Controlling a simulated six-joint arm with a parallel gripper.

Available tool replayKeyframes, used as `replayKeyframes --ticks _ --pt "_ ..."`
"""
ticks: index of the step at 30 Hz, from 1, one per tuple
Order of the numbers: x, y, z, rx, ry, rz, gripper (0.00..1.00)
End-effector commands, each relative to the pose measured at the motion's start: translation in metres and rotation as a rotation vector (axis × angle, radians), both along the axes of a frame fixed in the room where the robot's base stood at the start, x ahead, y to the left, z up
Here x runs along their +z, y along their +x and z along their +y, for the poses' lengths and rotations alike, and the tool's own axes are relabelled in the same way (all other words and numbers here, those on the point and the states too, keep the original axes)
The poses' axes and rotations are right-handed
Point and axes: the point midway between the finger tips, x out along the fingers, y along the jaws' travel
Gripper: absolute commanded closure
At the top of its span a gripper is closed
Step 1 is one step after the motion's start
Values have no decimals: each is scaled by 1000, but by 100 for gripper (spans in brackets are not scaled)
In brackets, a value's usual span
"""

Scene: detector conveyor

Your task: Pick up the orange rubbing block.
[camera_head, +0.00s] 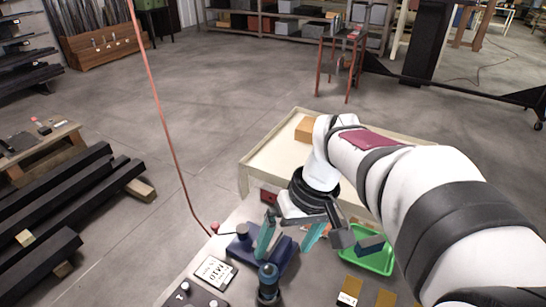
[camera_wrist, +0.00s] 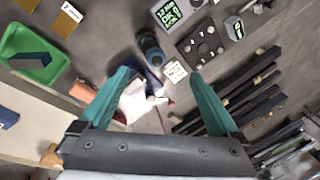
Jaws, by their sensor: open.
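An orange block (camera_head: 305,129) sits on the cream-topped table near its far left corner in the head view, partly behind my arm. A tan-orange block (camera_wrist: 50,155) at the lower left of the wrist view looks like the same one. My gripper (camera_head: 288,240) is open, its two teal fingers spread and pointing down above the dark blue tray. It is nearer the camera than the orange block and well apart from it. In the wrist view the space between the fingertips (camera_wrist: 160,80) holds nothing gripped; a pale object and the tray show beyond.
The cream-topped table (camera_head: 262,158) is mostly bare. A red cable hangs left.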

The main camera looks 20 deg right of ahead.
Motion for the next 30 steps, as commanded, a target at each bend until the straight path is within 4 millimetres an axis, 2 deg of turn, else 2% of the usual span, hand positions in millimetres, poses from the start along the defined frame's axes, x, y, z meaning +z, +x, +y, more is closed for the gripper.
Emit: replayKeyframes --ticks 1,3,4,6,7,9,11,14,21,30 --pt "-9 42 -33 101 7 -50 3" --pt "-27 93 -85 282 -1 -152 3" --pt "-36 110 -107 352 -9 -193 3" --pt "-60 138 -153 493 -34 -275 3" --pt "-69 145 -170 542 -47 -303 3" --pt "-87 156 -199 630 -72 -353 3" --pt "-96 161 -213 677 -88 -378 3" --pt "-112 166 -217 710 -96 -393 3" --pt "-174 184 -198 712 -95 -391 3" --pt "-220 197 -184 711 -96 -390 3"
